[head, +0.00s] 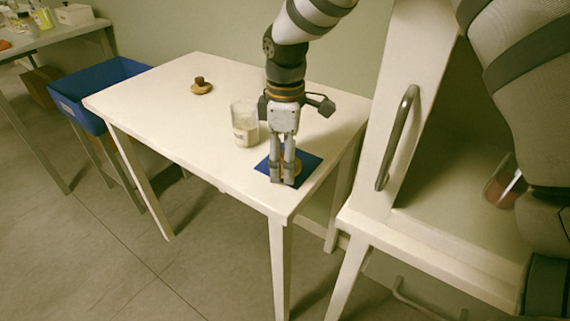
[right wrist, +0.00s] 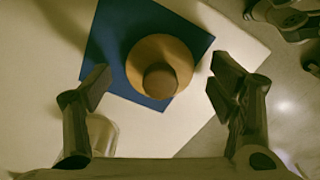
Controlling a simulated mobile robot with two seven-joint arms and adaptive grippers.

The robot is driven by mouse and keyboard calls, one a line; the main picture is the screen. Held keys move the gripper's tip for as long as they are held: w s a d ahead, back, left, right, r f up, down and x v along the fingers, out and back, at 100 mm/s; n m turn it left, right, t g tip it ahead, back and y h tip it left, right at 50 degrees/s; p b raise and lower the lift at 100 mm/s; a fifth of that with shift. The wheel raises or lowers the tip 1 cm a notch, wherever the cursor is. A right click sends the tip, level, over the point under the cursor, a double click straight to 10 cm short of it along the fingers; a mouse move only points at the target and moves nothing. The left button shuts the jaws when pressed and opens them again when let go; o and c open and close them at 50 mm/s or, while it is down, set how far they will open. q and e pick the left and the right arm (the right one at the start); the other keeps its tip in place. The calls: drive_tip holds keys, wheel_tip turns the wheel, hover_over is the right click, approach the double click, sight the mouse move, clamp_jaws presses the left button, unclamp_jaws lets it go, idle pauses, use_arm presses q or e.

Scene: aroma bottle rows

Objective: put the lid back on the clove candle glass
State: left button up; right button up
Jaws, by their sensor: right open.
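A round wooden lid with a knob (right wrist: 160,68) lies on a dark blue mat (right wrist: 112,38) in the right wrist view. In the head view the mat (head: 308,163) is at the table's near right corner, and my gripper partly hides the lid there. My right gripper (head: 283,181) points down over the lid; its open fingers (right wrist: 160,90) stand on either side of it in the right wrist view, not closed on it. A lidless clear glass with pale wax and a label (head: 245,130) stands just left of the mat. My left gripper is not in view.
A second wooden lid (head: 202,86) lies farther back on the white table (head: 165,105). A blue bin (head: 95,85) is left of the table. A white cabinet (head: 425,225) at the right holds a glass with reddish contents (head: 503,183). The table's left part is clear.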

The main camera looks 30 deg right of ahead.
idle(0.3)
drive_tip(key=c, duration=1)
drive_tip(key=shift+c, duration=0.2)
